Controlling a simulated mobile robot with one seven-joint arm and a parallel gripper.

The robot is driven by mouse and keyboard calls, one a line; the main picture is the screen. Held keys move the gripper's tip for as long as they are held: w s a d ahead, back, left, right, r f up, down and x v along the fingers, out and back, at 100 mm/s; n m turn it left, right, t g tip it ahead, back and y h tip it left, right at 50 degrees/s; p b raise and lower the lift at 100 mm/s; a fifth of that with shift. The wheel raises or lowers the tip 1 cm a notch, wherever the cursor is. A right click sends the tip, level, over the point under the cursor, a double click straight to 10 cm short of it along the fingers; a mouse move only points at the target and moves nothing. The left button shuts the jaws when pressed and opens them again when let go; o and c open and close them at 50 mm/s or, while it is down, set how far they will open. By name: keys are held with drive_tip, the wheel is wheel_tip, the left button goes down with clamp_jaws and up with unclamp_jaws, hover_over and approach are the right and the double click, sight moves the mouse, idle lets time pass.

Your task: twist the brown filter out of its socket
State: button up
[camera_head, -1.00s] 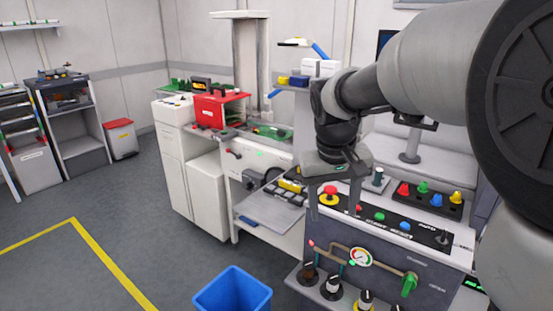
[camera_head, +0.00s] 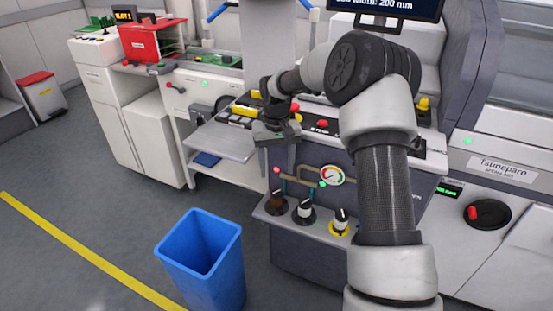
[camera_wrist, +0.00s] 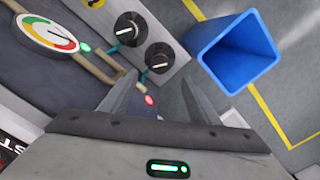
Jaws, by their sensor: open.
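The brown filter (camera_head: 278,201) stands upright in its dark socket at the left end of a grey shelf, on the front of the dark machine. In the wrist view it appears as the dark round cap (camera_wrist: 159,57) nearest the blue bin, seen from above. My gripper (camera_head: 278,146) is above the shelf and above the brown filter, apart from it. In the wrist view my gripper (camera_wrist: 158,95) has its two fingers spread with nothing between them, and the brown filter lies beyond the fingertips.
A white-topped filter (camera_head: 305,210) and a yellow-based filter (camera_head: 341,221) stand to the right on the shelf. A pressure gauge (camera_head: 332,174) with pipes is above them. An open blue bin (camera_head: 203,262) stands on the floor, front left. A grey tray (camera_head: 216,141) juts out at left.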

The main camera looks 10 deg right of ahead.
sight(277, 191)
wheel_tip(277, 191, down, 13)
drive_tip(key=b, duration=0.2)
drive_tip(key=shift+r+b, duration=0.1)
drive_tip(key=shift+b, duration=0.2)
drive_tip(key=c, duration=1.2)
drive_tip(key=m+b, duration=0.1)
drive_tip(key=m, duration=0.3)
drive_tip(key=shift+m, duration=1.5)
drive_tip(key=m, duration=0.2)
drive_tip(key=shift+m+b, duration=0.3)
drive_tip(key=shift+m, duration=0.1)
drive_tip(key=shift+r, duration=0.2)
